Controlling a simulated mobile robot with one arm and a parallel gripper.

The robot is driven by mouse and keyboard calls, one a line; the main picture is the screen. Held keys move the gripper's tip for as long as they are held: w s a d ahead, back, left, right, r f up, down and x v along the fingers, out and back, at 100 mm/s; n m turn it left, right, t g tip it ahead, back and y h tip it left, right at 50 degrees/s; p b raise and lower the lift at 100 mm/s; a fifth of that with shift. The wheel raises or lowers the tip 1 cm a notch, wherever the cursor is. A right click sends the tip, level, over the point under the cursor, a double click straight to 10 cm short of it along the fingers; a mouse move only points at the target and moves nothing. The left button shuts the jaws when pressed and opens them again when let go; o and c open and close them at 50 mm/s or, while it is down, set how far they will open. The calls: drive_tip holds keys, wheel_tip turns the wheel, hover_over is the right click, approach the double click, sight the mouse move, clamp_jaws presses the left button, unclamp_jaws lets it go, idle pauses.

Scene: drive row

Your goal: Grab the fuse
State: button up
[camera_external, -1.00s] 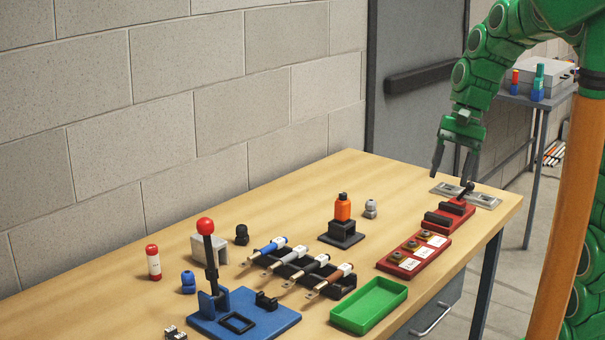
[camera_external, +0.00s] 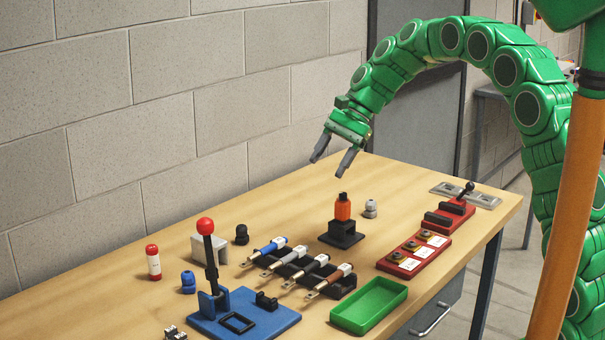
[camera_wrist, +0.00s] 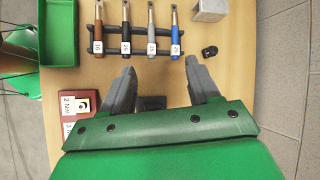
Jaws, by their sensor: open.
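A small upright cylinder with red ends and a pale middle (camera_external: 153,262) stands at the left of the table, near the wall. It looks most like the fuse, but I cannot read its label. My gripper (camera_external: 331,165) is open and empty in the air above the back of the table, well right of the cylinder. Its two fingers also show spread apart in the wrist view (camera_wrist: 162,85). The cylinder does not show in the wrist view.
An orange-topped black stand (camera_external: 342,232) is below my gripper. A rack holds several labelled tools (camera_external: 310,270). A blue base with a red-knobbed lever (camera_external: 206,250), a grey bracket (camera_external: 208,247), a green tray (camera_external: 369,306) and red blocks (camera_external: 414,254) stand around it.

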drive_tip(key=w+a+f+m+g+y, duration=0.1)
drive_tip(key=w+a+f, duration=0.2)
drive_tip(key=a, duration=0.8)
drive_tip(key=m+g+y, duration=0.2)
approach(154, 279)
drive_tip(key=w+d+r, duration=0.1)
drive_tip(key=r, duration=0.1)
drive_tip(key=w+d+r, duration=0.2)
drive_tip(key=r, duration=0.1)
drive_tip(key=w+d+r, duration=0.1)
drive_tip(key=w+r, duration=0.1)
drive_tip(key=r, duration=0.1)
drive_tip(key=shift+d, duration=0.4)
drive_tip(key=shift+m+g+y, duration=0.5)
drive_tip(key=shift+g, duration=0.4)
drive_tip(key=x, duration=0.6)
drive_tip(key=w+f+x, duration=0.1)
drive_tip(key=x, duration=0.2)
drive_tip(key=shift+a, duration=0.3)
drive_tip(key=shift+x, duration=1.55)
drive_tip(key=shift+s+x, duration=0.3)
drive_tip(key=shift+x, duration=1.65)
drive_tip(key=shift+s+a+f, duration=0.15)
drive_tip(key=shift+s+a, duration=0.2)
drive_tip(key=shift+c, duration=0.4)
